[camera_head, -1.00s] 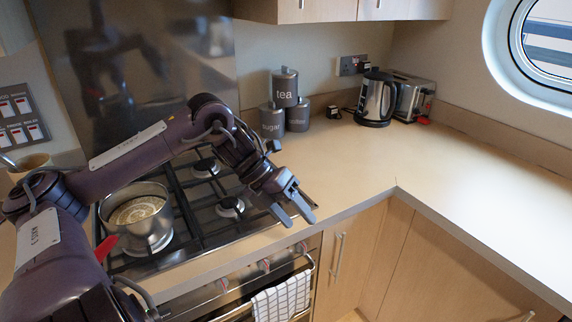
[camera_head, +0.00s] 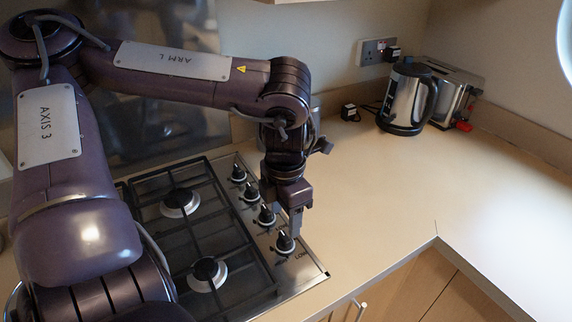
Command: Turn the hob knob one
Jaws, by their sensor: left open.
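The hob (camera_head: 310,272) is a steel plate with black grates, and a row of several black knobs runs along its right side. The front knob (camera_head: 285,243) sits nearest the hob's front right corner; the other knobs (camera_head: 267,215) line up behind it. I cannot tell which one is knob one. My left gripper (camera_head: 296,226) points down, with its fingers open, just above and behind the front knob as seen. Whether it touches the knob is unclear. My right gripper is not in view.
Two burners (camera_head: 180,203) show under the grates. My left arm covers the hob's left part. A kettle (camera_head: 407,97) and a toaster (camera_head: 456,97) stand at the back of the counter. The worktop (camera_head: 385,190) right of the hob is clear.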

